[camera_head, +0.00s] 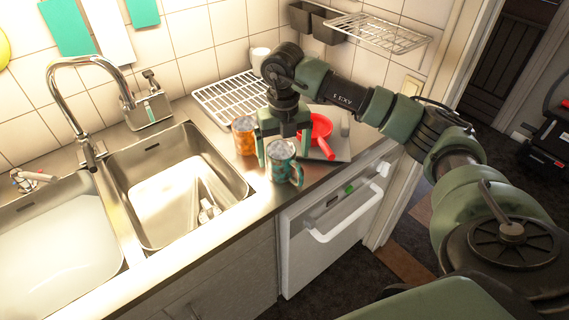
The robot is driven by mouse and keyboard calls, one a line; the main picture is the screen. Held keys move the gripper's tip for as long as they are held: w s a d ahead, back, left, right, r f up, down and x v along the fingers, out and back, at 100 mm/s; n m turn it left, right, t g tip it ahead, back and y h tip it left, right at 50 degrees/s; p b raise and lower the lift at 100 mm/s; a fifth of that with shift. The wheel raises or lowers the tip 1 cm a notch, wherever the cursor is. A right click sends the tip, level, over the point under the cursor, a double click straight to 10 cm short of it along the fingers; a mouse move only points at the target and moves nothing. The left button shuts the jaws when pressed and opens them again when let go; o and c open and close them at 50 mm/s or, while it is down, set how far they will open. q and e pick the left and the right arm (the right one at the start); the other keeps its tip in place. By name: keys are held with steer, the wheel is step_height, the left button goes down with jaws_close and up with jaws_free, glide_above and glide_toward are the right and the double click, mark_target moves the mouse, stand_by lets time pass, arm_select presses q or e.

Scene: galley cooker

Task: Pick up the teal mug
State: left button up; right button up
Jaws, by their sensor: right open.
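The teal mug (281,164) stands upright near the front edge of the steel counter, right of the sink. Its surface is patterned and its handle is on the right side. My right gripper (281,150) points down just above and around the mug. Its green fingers are open, one at the left of the mug and one at the right near the rim. I cannot tell whether they touch the mug. My left gripper is not in view.
An orange mug (243,136) stands close behind-left of the teal mug. A red pan (321,128) lies to the right on a board, its handle towards the front. A wire rack (222,98) and a white cup (259,57) are behind. The double sink (133,210) is at left.

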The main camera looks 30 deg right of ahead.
steer(key=f, duration=0.2)
steer(key=f+p, duration=0.1)
steer(key=shift+w+f, duration=0.2)
steer(key=shift+f, duration=0.4)
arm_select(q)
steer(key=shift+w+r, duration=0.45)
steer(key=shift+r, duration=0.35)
arm_select(e)
steer(key=c, duration=1.7)
steer(key=shift+r, duration=0.1)
